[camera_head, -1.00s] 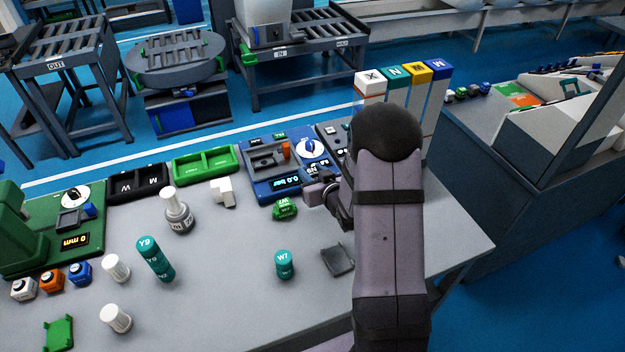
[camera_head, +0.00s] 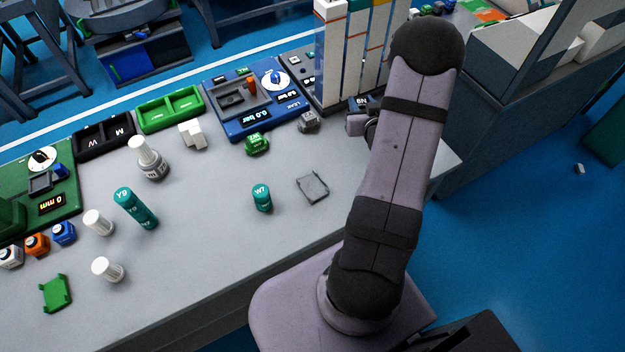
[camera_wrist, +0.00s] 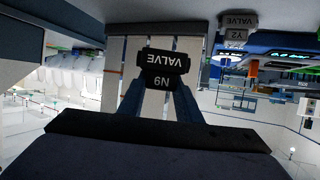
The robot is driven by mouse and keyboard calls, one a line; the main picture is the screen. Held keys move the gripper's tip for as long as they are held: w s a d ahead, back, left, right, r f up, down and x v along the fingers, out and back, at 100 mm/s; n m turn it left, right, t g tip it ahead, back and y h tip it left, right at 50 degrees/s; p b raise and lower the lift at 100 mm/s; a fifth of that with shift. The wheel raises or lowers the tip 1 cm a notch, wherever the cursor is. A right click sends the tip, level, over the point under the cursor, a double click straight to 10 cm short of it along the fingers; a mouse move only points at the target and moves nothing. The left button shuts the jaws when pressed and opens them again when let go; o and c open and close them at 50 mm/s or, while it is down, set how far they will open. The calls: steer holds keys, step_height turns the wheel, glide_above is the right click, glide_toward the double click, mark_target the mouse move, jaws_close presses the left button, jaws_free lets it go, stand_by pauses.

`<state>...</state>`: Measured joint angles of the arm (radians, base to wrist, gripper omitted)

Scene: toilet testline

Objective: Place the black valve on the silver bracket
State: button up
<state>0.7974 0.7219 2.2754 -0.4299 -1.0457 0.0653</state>
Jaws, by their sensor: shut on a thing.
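The black valve (camera_wrist: 164,62), with white lettering, is between the fingers of my gripper (camera_wrist: 160,85) in the wrist view. My gripper is shut on it. In the head view my gripper (camera_head: 362,115) is at the back right of the table, right of a grey valve, and the black valve is largely hidden by the arm. The silver bracket (camera_head: 312,187), a flat grey piece, lies empty on the table, in front and left of my gripper and apart from it.
A grey valve (camera_head: 308,122) and a green valve (camera_head: 257,144) stand behind the bracket. A teal W7 cylinder (camera_head: 262,198) stands left of it. Tall labelled columns (camera_head: 340,60) rise behind my gripper. A green bracket (camera_head: 56,293) lies far left. The table around the silver bracket is clear.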

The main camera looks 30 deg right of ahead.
steer(key=s+f, duration=0.1)
steer(key=s, duration=0.4)
step_height(320, 180, up, 2)
steer(key=n+y, duration=0.9)
steer(key=y, duration=0.1)
glide_above(313, 187)
steer(key=shift+w+f+p, duration=0.1)
steer(key=shift+f+p, duration=0.4)
steer(key=shift+f, duration=2.6)
steer(key=shift+f, duration=1.85)
steer(key=shift+f, duration=0.1)
